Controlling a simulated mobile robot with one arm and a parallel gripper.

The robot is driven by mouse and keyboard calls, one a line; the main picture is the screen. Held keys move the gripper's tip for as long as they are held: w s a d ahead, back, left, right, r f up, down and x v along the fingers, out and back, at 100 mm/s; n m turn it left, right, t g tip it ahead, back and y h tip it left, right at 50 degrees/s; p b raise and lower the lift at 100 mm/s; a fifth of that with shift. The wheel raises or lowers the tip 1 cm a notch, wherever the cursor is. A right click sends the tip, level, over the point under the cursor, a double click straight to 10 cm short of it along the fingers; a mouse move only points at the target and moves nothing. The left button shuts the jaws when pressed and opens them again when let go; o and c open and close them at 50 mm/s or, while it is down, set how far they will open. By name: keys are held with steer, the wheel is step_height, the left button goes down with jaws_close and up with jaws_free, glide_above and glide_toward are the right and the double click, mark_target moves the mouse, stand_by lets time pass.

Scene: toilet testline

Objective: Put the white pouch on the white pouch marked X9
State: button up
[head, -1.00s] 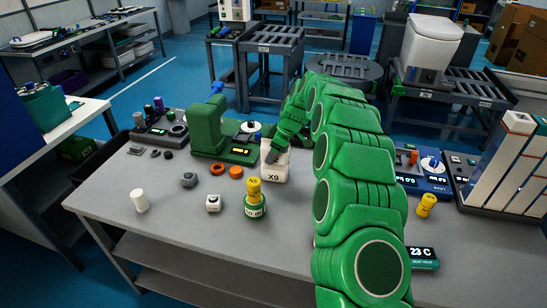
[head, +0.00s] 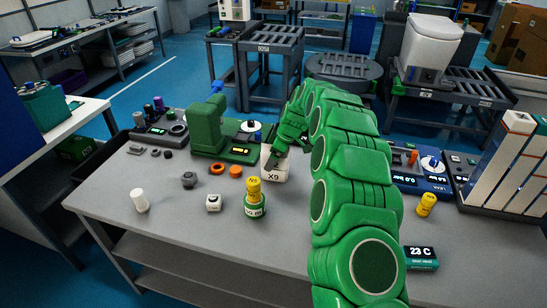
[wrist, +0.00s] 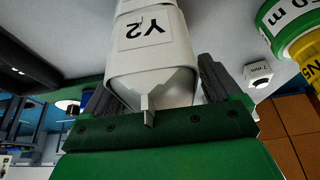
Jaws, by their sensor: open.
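A white pouch marked X9 (head: 271,177) stands on the grey table in the head view, beside the green machine. My gripper (head: 277,156) is at its top and hides part of it. In the wrist view a white pouch marked Y2 (wrist: 150,60) lies between the dark fingers of my gripper (wrist: 158,85), which is open around it. The Y2 label appears upside down. Another white surface shows at the top edge beyond the Y2 pouch. How the two pouches touch is hidden in the head view.
A yellow-and-green weight stack (head: 254,197) and a small white cube (head: 213,203) stand in front. A white cylinder (head: 139,200) stands further left. The green machine (head: 208,128) is close behind. The front of the table (head: 175,235) is clear.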

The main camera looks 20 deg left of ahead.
steer(key=v, duration=1.1)
steer(key=shift+w, duration=0.1)
steer(key=shift+d+r, duration=0.25)
steer(key=shift+r, duration=0.3)
steer(key=shift+s+d+r, duration=0.2)
steer(key=shift+s+r, duration=0.15)
steer(key=shift+s, duration=0.05)
steer(key=s+d+r+m+h, duration=0.1)
steer(key=s+d+r+m, duration=0.3)
steer(key=s+d+r, duration=0.55)
steer(key=s+d+r+m+h, duration=0.15)
steer(key=s+d+m, duration=0.4)
steer(key=s, duration=0.85)
steer(key=s+d+f+m, duration=0.1)
steer(key=s+d+m, duration=0.1)
steer(key=s+d, duration=0.4)
steer(key=s+d+f+m+g+h, duration=0.1)
steer(key=s+d+m, duration=0.2)
steer(key=s, duration=1.1)
steer(key=s+d+f+m+h, duration=0.1)
steer(key=s+d+m, duration=0.2)
steer(key=s+d, duration=0.5)
steer(key=shift+s+d+g, duration=0.4)
steer(key=shift+s, duration=0.55)
